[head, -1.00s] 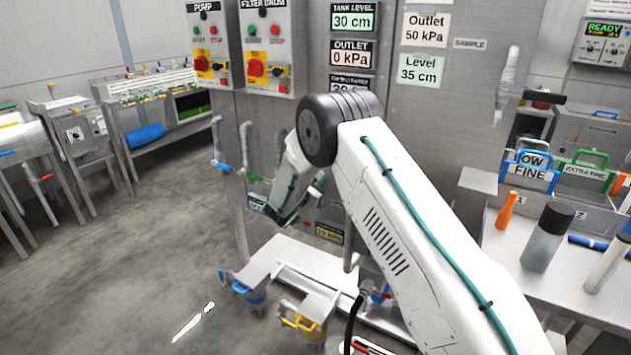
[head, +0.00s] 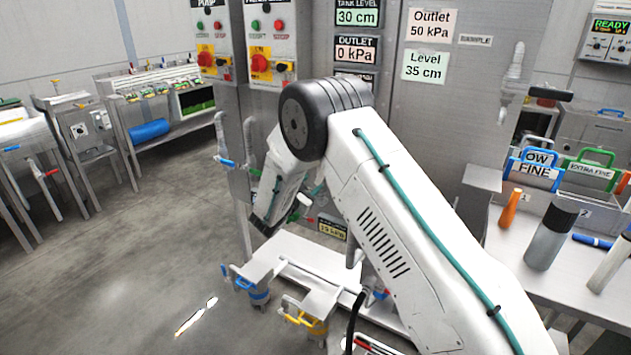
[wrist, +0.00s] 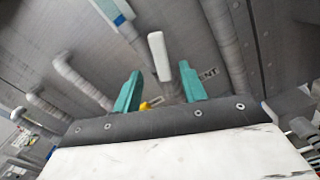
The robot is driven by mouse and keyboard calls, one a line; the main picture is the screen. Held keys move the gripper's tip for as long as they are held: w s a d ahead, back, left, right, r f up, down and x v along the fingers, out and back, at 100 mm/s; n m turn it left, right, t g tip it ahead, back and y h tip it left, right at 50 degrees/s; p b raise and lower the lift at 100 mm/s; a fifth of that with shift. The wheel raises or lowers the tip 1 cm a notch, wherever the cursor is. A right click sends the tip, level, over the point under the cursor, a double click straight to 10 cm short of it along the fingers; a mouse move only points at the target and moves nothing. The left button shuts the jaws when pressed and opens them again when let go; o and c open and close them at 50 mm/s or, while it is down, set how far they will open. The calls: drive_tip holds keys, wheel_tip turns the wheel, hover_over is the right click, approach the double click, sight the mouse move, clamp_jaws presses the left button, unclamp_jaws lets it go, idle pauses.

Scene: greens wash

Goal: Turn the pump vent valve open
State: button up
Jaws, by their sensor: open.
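In the wrist view a white lever handle (wrist: 159,55) stands out from a grey metal panel, beside a label (wrist: 208,73) ending in "NT", the rest hidden. It appears to be the vent valve's handle. My gripper (wrist: 161,87) has two teal fingers spread apart, with the handle lying ahead between them. Contact cannot be told. In the head view my gripper (head: 305,203) is low in front of the steel cabinet, partly hidden by my own arm.
Grey pipes run along the panel; one has a blue-and-white fitting (wrist: 118,12). A low white platform (head: 300,258) with blue and yellow clamps lies below my arm. A bench (head: 505,250) with bottles stands right. Open floor lies left.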

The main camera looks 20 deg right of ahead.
drive_tip(key=shift+s+a, duration=0.2)
drive_tip(key=shift+c, duration=0.3)
